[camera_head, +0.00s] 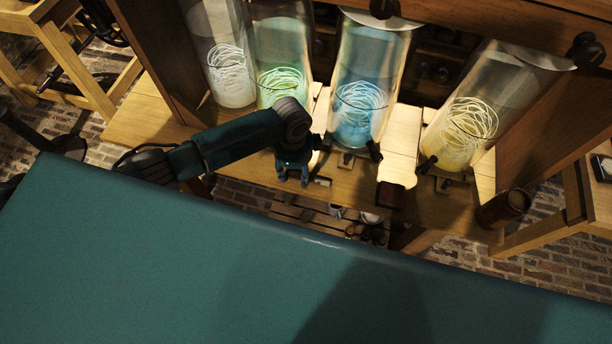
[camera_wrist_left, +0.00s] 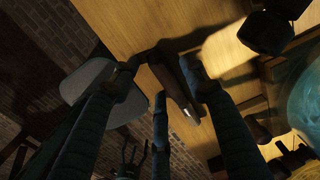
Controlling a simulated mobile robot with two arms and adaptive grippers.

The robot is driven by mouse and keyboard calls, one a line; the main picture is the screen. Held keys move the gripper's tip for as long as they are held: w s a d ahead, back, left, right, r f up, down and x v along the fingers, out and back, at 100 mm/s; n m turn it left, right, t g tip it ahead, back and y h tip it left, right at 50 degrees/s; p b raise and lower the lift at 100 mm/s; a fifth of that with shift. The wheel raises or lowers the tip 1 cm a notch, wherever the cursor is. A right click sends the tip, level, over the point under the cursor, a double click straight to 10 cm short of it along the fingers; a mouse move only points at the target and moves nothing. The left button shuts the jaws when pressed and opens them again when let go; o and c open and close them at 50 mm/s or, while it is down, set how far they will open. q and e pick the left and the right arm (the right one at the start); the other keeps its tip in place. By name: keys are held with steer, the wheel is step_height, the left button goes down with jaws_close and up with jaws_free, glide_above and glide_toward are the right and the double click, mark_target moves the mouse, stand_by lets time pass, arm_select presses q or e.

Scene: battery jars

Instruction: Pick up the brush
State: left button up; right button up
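What looks like the brush is a dark slim piece with a small metal band (camera_wrist_left: 183,100) in the left wrist view, at the wooden bench's edge. In the head view a small dark piece with a pale end (camera_head: 321,181) on the bench's front edge seems to be the same thing. My left gripper (camera_head: 292,180) points down just left of it. In the left wrist view my left gripper (camera_wrist_left: 158,85) has its fingers spread, with the brush seen between two of them. I cannot tell whether a finger touches it. My right gripper is not in view.
Tall glass jars stand on the wooden bench (camera_head: 150,122): a white one (camera_head: 230,75), a green one (camera_head: 281,80), a blue one (camera_head: 361,100) and a yellow one (camera_head: 462,125). A brown cylinder (camera_head: 503,207) is at the right. The teal surface (camera_head: 200,270) fills the foreground.

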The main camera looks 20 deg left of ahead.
arm_select(q)
steer(key=c, duration=0.8)
steer(key=shift+r, duration=0.1)
